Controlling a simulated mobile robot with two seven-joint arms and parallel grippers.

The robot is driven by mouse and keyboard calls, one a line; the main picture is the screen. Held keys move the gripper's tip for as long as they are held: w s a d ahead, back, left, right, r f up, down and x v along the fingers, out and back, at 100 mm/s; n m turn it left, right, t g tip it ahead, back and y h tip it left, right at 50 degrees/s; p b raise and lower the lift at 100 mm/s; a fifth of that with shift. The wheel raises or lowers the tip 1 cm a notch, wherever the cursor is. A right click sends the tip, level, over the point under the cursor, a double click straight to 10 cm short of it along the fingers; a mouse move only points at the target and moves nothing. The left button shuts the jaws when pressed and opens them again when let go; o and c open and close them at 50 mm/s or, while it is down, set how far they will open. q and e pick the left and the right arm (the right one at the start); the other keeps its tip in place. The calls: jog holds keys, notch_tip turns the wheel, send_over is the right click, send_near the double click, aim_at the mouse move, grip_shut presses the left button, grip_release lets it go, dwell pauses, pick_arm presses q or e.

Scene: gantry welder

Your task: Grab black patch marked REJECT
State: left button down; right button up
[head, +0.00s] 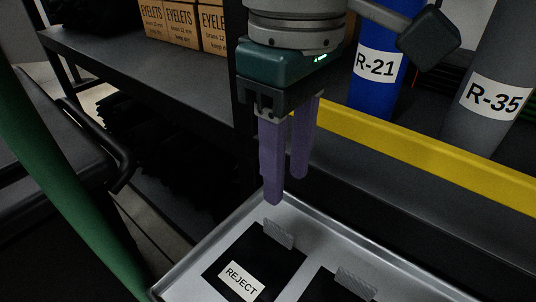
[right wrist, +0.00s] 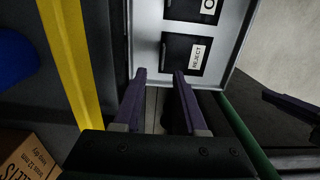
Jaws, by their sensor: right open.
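The black patch marked REJECT (head: 262,252) lies flat in a grey metal tray (head: 203,249) at the bottom of the head view, with a translucent tab at its upper edge. The patch also shows in the right wrist view (right wrist: 178,52), beyond the fingertips. My right gripper (head: 287,190) is open and empty, its purple fingers pointing down above the tray's far edge, apart from the patch. In the right wrist view its fingers (right wrist: 159,74) are spread. A purple finger (right wrist: 290,105), apparently my left gripper's, shows at the right of that view; its opening is unclear.
A second black patch (head: 322,290) lies beside the first, partly cut off. A yellow rail (head: 420,155) runs behind the tray. Blue R-21 (head: 373,93) and grey R-35 (head: 480,125) cylinders stand beyond it. EYELETS boxes (head: 172,22) sit on a shelf at upper left.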

aim_at(285, 232)
jog(key=f, duration=0.1)
jog(key=f+b, duration=0.1)
jog(key=f, duration=0.1)
jog(key=shift+s, duration=0.4)
jog(key=shift+w+f+b, duration=0.1)
jog(key=shift+f+b, duration=0.3)
jog(key=shift+f, duration=0.35)
jog(key=f+b, duration=0.1)
jog(key=f, duration=0.1)
jog(key=f+b, duration=0.1)
jog(key=f, duration=0.1)
jog(key=shift+s+d, duration=0.15)
jog(key=shift+s, duration=0.05)
pick_arm(q)
jog(key=f, duration=0.2)
jog(key=s+f, duration=0.1)
jog(key=f, duration=0.1)
jog(key=shift+s+a+f, duration=0.1)
jog(key=shift+s+f, duration=0.05)
jog(key=shift+f, duration=0.15)
pick_arm(e)
jog(key=shift+r, duration=0.1)
grip_shut()
